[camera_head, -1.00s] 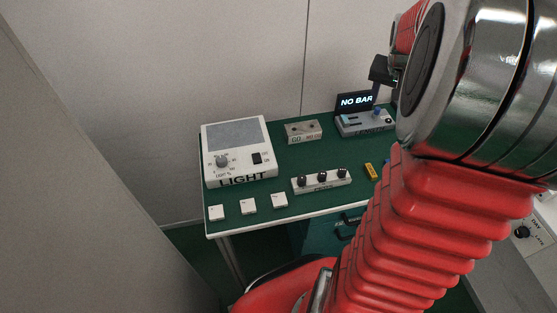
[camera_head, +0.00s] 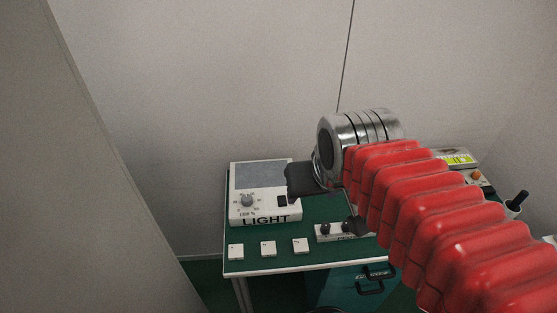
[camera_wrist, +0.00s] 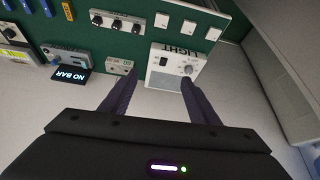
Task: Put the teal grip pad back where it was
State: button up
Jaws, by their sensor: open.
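I cannot make out a teal grip pad in either current view. My gripper (camera_wrist: 157,82) is open, with its two dark fingers spread and nothing visible between them. In the wrist view the fingers point toward the green bench (camera_wrist: 85,42), on the side of the white LIGHT box (camera_wrist: 165,75). In the head view my arm and dark hand cover the back and right of the bench, and the fingertips cannot be made out clearly there.
Three white squares (camera_head: 268,248) line the bench's front left. A white strip with black knobs (camera_wrist: 118,22), a small grey box (camera_wrist: 119,67) and a NO BAR display (camera_wrist: 71,75) stand nearby. Several blue pieces (camera_wrist: 46,8) lie further left. A teal drawer unit (camera_head: 340,288) stands below.

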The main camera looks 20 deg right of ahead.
jog(key=shift+n+y, duration=0.3)
jog(key=shift+n, duration=0.4)
jog(key=s+a, duration=0.3)
jog(key=shift+a+f, duration=0.15)
jog(key=shift+f, duration=0.2)
dwell(0.3)
